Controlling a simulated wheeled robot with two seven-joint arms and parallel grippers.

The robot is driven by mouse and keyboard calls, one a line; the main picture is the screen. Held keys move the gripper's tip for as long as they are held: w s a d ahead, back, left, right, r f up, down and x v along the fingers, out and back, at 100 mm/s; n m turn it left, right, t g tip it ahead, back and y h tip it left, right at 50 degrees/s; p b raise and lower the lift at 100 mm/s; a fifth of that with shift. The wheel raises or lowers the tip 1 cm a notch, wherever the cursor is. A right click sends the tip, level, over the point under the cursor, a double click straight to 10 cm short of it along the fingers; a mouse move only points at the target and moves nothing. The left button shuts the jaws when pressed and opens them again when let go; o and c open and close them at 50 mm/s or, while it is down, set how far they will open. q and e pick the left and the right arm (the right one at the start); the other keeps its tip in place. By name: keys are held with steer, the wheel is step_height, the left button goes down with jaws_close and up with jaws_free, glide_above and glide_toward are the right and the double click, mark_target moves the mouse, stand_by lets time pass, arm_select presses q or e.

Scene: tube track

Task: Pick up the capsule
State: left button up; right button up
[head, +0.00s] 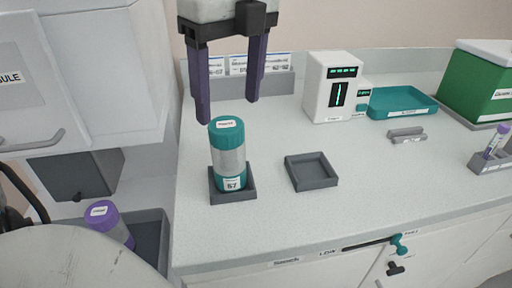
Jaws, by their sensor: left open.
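A capsule (229,160) with teal ends and a pale grey middle stands upright in a square grey holder (233,198) on the counter. Its front label reads "57". My left gripper (228,111) comes down from the top with two purple fingers spread apart. It is open and empty, with its fingertips near the capsule's top in the picture; I cannot tell the exact gap. A second, purple-capped container (108,222) leans in a dark grey tray at the lower left, partly hidden. My right gripper is not in view.
An empty square grey holder (311,171) sits right of the capsule. Behind are a white device (332,88), a teal tray (402,103) and a green box (478,82). A small rack (492,160) holds a purple-capped tube at the right. The counter's front middle is clear.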

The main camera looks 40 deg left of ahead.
mark_target(223, 122)
arm_select(q)
steer(key=f, duration=0.2)
steer(key=s+f, duration=0.1)
steer(key=shift+s+a+f, duration=0.1)
steer(key=shift+a+f, duration=0.15)
steer(key=shift+f, duration=0.05)
step_height(223, 122, down, 5)
steer(key=shift+s+d+r, duration=0.1)
steer(key=shift+f, duration=0.5)
steer(key=c, duration=1.3)
steer(key=shift+r, duration=5.05)
steer(key=shift+f, duration=0.1)
